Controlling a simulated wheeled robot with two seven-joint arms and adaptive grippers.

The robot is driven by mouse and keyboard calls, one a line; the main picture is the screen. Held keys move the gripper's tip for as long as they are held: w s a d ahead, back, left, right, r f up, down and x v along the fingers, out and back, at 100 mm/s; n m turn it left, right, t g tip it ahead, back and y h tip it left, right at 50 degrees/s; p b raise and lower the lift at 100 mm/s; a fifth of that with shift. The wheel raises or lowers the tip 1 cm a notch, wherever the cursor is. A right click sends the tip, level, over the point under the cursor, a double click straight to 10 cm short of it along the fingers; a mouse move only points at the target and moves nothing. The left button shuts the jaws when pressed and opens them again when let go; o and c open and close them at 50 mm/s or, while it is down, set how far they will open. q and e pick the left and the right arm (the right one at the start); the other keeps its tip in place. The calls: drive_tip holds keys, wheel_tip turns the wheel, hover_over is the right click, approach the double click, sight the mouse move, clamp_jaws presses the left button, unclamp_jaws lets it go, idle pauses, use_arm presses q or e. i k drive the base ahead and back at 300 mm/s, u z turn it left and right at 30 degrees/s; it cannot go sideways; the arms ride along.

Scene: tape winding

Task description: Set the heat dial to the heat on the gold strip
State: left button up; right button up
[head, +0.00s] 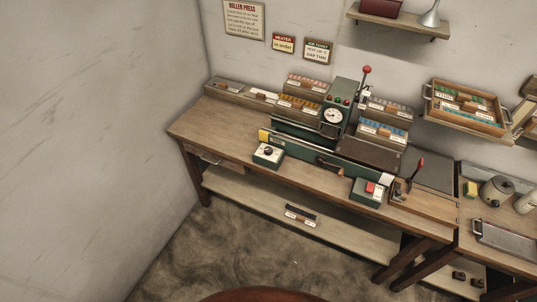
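A small green box with a white top plate and a dark round knob (268,152) sits at the front edge of the wooden workbench; it looks like the heat dial, but its markings are too small to read. The green roller press (340,107) stands behind it, with a round white gauge (333,116) and a red-tipped lever (367,70). Trays of coloured strips stand beside the press, one orange-brown (299,103), one reddish (307,82), one blue (383,131). I cannot tell which strip is gold, nor read any heat on it. Neither of my grippers is in view.
A control box with a red button (370,189) and a red-tipped lever (416,166) stand on the bench's right. Wall signs include a roller press sign (244,18) and a heater sign (284,43). A lower shelf (340,230) runs below. The floor in front looks mostly clear.

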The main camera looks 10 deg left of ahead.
sight(267, 150)
drive_tip(key=z, duration=0.1)
drive_tip(key=k, duration=0.45)
drive_tip(key=u, duration=0.85)
drive_tip(key=i, duration=1)
drive_tip(key=z, duration=0.65)
